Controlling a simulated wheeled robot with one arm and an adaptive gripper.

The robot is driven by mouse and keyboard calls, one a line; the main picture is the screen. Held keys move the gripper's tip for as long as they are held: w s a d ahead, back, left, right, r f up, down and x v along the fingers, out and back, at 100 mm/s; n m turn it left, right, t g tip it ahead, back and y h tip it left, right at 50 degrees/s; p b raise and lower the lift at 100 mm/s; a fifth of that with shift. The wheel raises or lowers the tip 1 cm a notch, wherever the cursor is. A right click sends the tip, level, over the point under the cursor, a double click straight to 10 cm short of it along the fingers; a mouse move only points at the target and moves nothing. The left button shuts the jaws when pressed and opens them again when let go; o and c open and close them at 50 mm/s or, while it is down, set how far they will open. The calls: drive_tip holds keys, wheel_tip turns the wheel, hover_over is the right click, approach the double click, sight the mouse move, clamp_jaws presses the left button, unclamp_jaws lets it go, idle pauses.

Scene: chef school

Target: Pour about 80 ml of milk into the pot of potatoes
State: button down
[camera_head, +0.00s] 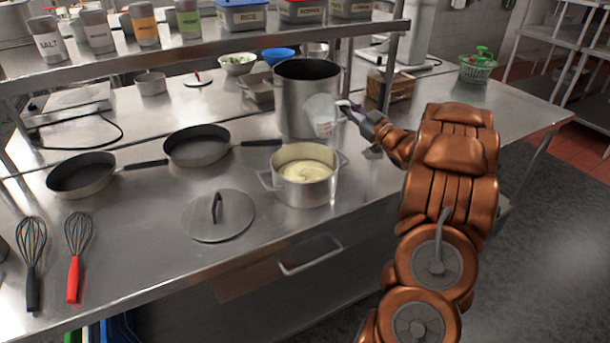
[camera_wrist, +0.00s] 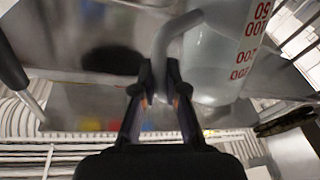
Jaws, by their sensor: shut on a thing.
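A clear measuring jug (camera_head: 322,116) with red markings is in the air above and slightly behind the pot. My gripper (camera_head: 346,106) is shut on the jug's handle, to the right of the jug. In the wrist view, my gripper's fingers (camera_wrist: 160,80) close on the pale handle, and the jug (camera_wrist: 220,60) shows red numbers upside down. The jug looks pale and see-through; I cannot tell its milk level or exact tilt. The steel pot (camera_head: 303,192) stands open on the counter with creamy yellow potatoes (camera_head: 304,171) inside.
A tall steel stockpot (camera_head: 300,95) stands right behind the jug. A lid (camera_head: 218,216) lies front left of the pot. Two frying pans (camera_head: 198,146) and two whisks (camera_head: 75,245) are to the left. A shelf (camera_head: 200,58) runs above the counter's back. The right counter end is mostly clear.

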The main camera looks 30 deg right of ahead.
sight(334, 110)
drive_tip(key=shift+s+a+f+n+b, duration=0.15)
drive_tip(key=shift+a+f+n+b, duration=0.2)
drive_tip(key=shift+f+b, duration=0.3)
drive_tip(key=a+n+y+b, duration=0.1)
drive_tip(key=n+b, duration=0.1)
drive_tip(key=b, duration=0.1)
drive_tip(key=s+a+n+t+y+b, duration=0.1)
drive_tip(key=n+b, duration=0.2)
drive_tip(key=b, duration=0.1)
drive_tip(key=n+y+b, duration=0.1)
drive_tip(key=n+b, duration=0.2)
drive_tip(key=b, duration=0.1)
drive_tip(key=shift+s+a+t+y, duration=0.3)
drive_tip(key=shift+s+a+y, duration=0.1)
drive_tip(key=shift+s+a+n+b, duration=0.1)
drive_tip(key=shift+a+n+b, duration=0.05)
drive_tip(key=shift+n+b, duration=0.4)
drive_tip(key=shift+y, duration=0.4)
drive_tip(key=shift+a+r+n, duration=0.15)
drive_tip(key=shift+r+n, duration=0.05)
drive_tip(key=shift+n, duration=0.3)
drive_tip(key=shift+s+a+r+n+y+b, duration=0.2)
drive_tip(key=shift+a+r+n+y+b, duration=0.15)
drive_tip(key=shift+n+y+b, duration=0.45)
drive_tip(key=shift+s+a+f+n+y+b, duration=0.25)
drive_tip(key=shift+n+b, duration=0.25)
drive_tip(key=shift+b, duration=0.45)
